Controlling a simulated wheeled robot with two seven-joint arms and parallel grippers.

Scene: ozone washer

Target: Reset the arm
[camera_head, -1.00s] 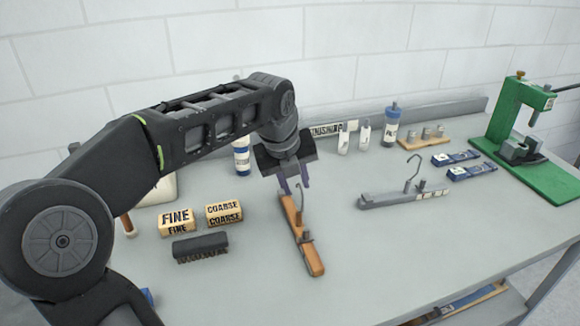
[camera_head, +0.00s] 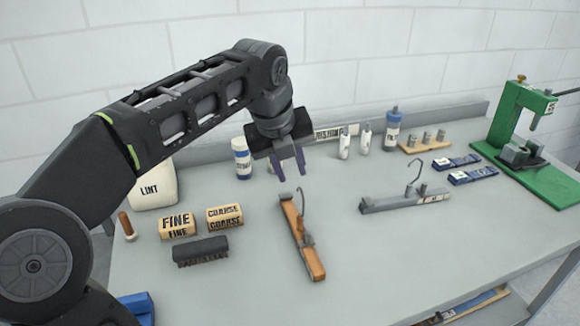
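My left arm comes in from the left in the head view. Its gripper (camera_head: 289,167) hangs above the table, pointing down, with its two purple fingers apart and nothing between them. Below it, a wooden hanger (camera_head: 304,245) with a metal hook and clip lies on the grey table (camera_head: 400,265). The gripper is above and apart from the hook. My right gripper is not in view.
A grey hanger (camera_head: 405,201) lies to the right. Fine (camera_head: 178,226) and coarse (camera_head: 225,216) blocks and a black brush (camera_head: 201,251) lie left. Bottles (camera_head: 392,128) stand at the back. A green press (camera_head: 515,130) stands far right. The front middle is clear.

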